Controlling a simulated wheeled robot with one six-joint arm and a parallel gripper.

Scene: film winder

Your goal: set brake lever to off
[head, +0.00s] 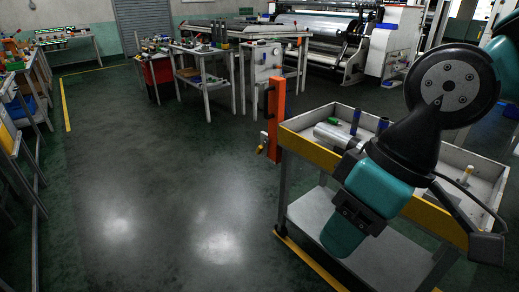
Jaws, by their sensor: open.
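I cannot make out for sure which part is the brake lever. An orange upright plate (277,112) stands at the left corner of the cart. A slim dark part runs along its left side, and a small yellow and pale part (262,149) sticks out low on its left; both are too small to read. The film winder (322,42), with its wide shiny roll, stands at the back. My arm hangs over the cart at the right, its teal wrist low in front of it. My gripper's fingers cannot be made out.
The cart has a yellow front edge (312,148), a shallow tray holding a metal cylinder (338,136), and a lower shelf (335,227). Workbenches (208,55) stand at the back, with shelving at the left. The floor (165,180) left of the cart is clear.

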